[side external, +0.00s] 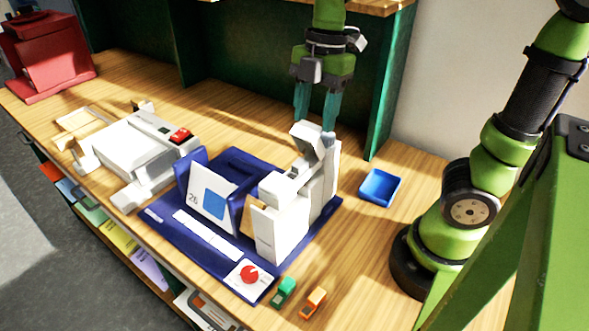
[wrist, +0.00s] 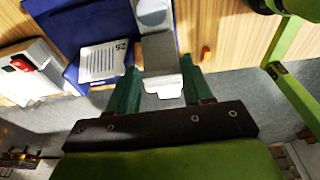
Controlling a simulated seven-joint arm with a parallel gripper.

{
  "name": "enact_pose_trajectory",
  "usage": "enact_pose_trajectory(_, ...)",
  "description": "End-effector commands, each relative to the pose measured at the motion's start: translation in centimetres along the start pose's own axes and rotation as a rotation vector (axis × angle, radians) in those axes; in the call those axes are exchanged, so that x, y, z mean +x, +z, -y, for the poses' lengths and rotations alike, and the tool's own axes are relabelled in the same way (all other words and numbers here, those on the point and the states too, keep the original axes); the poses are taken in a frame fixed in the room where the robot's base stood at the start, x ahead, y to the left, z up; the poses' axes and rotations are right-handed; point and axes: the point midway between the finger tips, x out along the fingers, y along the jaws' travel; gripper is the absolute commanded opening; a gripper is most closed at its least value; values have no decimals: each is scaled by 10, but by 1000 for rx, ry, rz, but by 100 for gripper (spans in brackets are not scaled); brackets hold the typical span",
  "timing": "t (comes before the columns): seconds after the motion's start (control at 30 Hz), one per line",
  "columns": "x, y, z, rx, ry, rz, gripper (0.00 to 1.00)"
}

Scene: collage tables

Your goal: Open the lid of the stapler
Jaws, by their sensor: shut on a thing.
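The white stapler (side external: 283,226) stands on a dark blue base (side external: 180,226) at the table's front right. Its upper part, the lid (side external: 307,150), rises at a tilt toward the back. My gripper (side external: 315,125) points down from above, its teal fingers at the top of the lid. In the wrist view, my gripper (wrist: 160,72) has the white end of the lid (wrist: 162,78) between its fingers, shut on it. The exact contact faces are partly hidden.
A calendar card (side external: 212,208) stands left of the stapler. A white machine with a red button (side external: 135,150) lies further left, a red machine (side external: 48,58) beyond it. A blue tray (side external: 380,187) lies right. Small green (side external: 284,291) and orange (side external: 313,301) items lie in front.

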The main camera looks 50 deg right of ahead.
Motion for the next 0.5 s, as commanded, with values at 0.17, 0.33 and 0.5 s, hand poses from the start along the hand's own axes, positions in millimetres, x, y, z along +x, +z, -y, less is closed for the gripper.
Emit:
enact_pose_trajectory(0.17, 0, 6, 0, 0, 1, -22, 44)
enact_pose_trajectory(0.33, 0, 5, 0, -1, 1, -22, 44)
enact_pose_trajectory(0.5, 0, 11, 0, 2, -1, -46, 44)
